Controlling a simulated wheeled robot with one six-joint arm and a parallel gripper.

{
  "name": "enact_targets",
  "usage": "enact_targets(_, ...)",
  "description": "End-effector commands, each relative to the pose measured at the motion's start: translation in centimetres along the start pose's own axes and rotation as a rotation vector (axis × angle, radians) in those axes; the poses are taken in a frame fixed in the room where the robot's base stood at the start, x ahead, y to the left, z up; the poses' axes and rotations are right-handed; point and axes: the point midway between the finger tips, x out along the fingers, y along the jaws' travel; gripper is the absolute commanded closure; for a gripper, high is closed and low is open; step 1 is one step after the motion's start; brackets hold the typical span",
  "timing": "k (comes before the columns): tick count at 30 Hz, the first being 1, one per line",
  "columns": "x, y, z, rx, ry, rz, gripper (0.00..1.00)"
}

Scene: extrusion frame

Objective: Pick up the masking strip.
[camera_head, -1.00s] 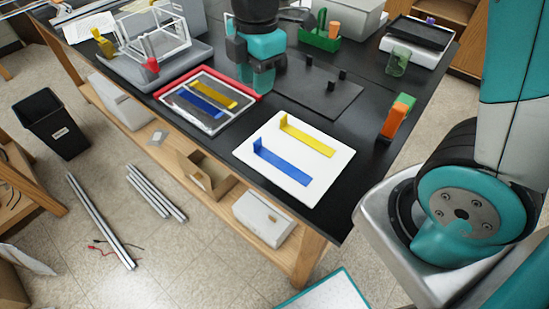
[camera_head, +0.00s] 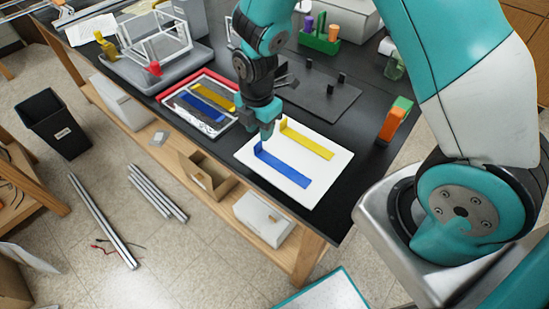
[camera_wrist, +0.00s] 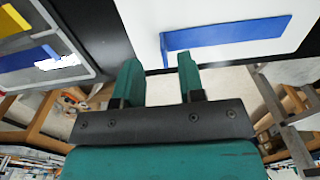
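Two strips, each with an upturned tab at its left end, lie on a white board (camera_head: 328,178): a blue strip (camera_head: 285,168) and a yellow strip (camera_head: 310,143). I cannot tell from their looks which one is the masking strip. My gripper (camera_head: 266,138) is close to the tab end of the blue strip, above the board's left edge. In the wrist view, my gripper (camera_wrist: 159,72) is open with nothing between its fingers. The blue strip (camera_wrist: 230,32) is beyond the fingertips there, its tab just ahead of them.
A flat tray with a blue and a yellow band (camera_head: 205,106) lies left of the board. A dark plate with black pegs (camera_head: 325,98) lies behind. An orange and green object (camera_head: 392,122) stands at the right. A wire frame (camera_head: 155,42) stands at the back left.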

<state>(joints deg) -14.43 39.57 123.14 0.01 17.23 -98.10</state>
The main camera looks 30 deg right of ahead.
Motion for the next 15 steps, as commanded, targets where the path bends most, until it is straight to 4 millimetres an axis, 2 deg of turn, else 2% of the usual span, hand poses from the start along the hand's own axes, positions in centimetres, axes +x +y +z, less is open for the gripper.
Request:
enact_targets(9, 3.9, -0.4, 0.0, 0.000, 0.001, -0.005, 0.64)
enact_targets(15, 5.0, -0.3, 0.0, 0.000, 0.000, -0.001, 0.64)
